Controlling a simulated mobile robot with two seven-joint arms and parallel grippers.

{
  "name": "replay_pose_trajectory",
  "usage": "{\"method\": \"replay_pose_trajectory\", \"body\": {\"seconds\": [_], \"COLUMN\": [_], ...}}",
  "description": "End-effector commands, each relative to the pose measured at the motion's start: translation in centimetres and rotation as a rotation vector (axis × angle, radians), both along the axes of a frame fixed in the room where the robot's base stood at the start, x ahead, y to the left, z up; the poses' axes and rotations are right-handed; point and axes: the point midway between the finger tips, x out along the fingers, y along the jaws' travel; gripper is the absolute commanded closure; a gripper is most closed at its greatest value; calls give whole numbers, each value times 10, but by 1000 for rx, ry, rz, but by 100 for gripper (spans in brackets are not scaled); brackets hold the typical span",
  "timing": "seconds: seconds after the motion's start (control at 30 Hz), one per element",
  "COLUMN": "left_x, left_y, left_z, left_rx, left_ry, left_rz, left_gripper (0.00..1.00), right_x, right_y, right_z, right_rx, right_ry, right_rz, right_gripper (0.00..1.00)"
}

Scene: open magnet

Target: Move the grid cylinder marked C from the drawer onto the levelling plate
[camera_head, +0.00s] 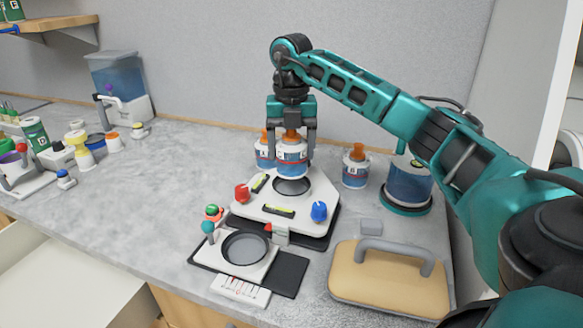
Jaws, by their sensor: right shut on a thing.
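My right gripper (291,130) is shut on a white and blue cylinder (291,158) with an orange top. Its letter is too small to read surely. The cylinder is upright over the rear of the white levelling plate (313,203), above or at its dark round recess (292,186); I cannot tell whether it touches. The plate carries two yellow-green bubble levels, a red knob (242,193) and a blue knob (319,211). An open white drawer (65,285) shows at the lower left, and its visible part is empty. My left gripper is out of view.
Similar cylinders stand behind left (262,154) and at the right (354,170) of the plate. A blue-filled vessel (408,185) and a beige handled block (390,280) are at the right. A dish stand (244,248) is in front. The counter's left middle is clear.

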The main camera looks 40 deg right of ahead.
Motion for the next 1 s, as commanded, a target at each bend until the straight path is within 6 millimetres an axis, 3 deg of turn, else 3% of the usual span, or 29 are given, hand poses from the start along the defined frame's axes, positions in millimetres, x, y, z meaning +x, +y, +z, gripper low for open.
{"method": "replay_pose_trajectory", "body": {"seconds": [0.17,0.4,0.87,0.9,1.0], "left_x": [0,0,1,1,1], "left_y": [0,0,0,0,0], "left_z": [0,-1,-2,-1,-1], "left_rx": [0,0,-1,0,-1], "left_ry": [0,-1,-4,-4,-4], "left_rz": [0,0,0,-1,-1], "left_gripper": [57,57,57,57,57], "right_x": [0,0,0,0,0], "right_y": [0,0,0,0,0], "right_z": [-12,-45,-52,-52,-52], "right_rx": [0,1,0,0,0], "right_ry": [0,1,-1,0,0], "right_rz": [0,0,0,0,0], "right_gripper": [69,69,69,23,13]}}
